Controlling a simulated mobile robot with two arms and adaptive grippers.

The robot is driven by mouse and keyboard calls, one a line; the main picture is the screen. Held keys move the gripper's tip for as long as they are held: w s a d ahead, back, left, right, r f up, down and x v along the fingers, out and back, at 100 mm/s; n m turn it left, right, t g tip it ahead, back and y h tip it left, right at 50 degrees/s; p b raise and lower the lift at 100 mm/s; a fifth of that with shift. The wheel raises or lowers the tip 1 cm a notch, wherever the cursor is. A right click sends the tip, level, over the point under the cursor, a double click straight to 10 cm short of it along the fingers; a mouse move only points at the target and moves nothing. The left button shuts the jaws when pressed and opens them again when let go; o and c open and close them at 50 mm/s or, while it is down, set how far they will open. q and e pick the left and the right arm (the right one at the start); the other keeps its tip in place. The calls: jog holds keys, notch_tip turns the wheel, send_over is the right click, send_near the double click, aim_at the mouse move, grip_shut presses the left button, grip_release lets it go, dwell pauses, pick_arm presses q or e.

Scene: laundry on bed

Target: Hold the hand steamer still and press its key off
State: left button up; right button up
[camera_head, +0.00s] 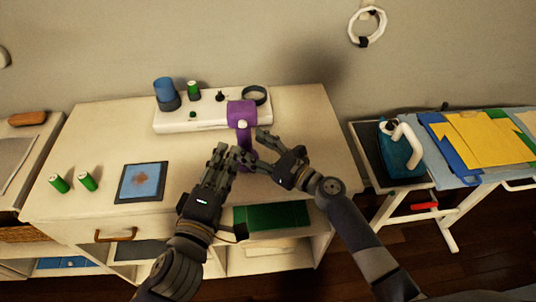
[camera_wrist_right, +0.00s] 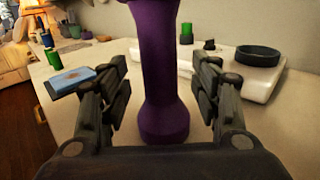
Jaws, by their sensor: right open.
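The purple hand steamer (camera_head: 241,112) stands upright on the dresser top, with a small pale round spot on its head, perhaps the key. Its handle and wide foot also show in the right wrist view (camera_wrist_right: 160,70). My right gripper (camera_head: 261,150) is open, its fingers on either side of the handle with gaps visible in the wrist view (camera_wrist_right: 160,95). My left gripper (camera_head: 236,155) is close to the handle's left side in the head view. Its fingers overlap the lower handle there, and whether they touch it or are closed is unclear.
A white tray (camera_head: 205,121) with a blue cup (camera_head: 165,92), a green cylinder and a dark ring (camera_head: 254,95) lies behind the steamer. A blue pad (camera_head: 141,182) and two green cylinders lie left. An ironing board with a teal iron (camera_head: 398,158) stands right.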

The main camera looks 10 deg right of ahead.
aim_at(250, 145)
jog(key=shift+x, duration=1.75)
grip_shut()
pick_arm(q)
grip_shut()
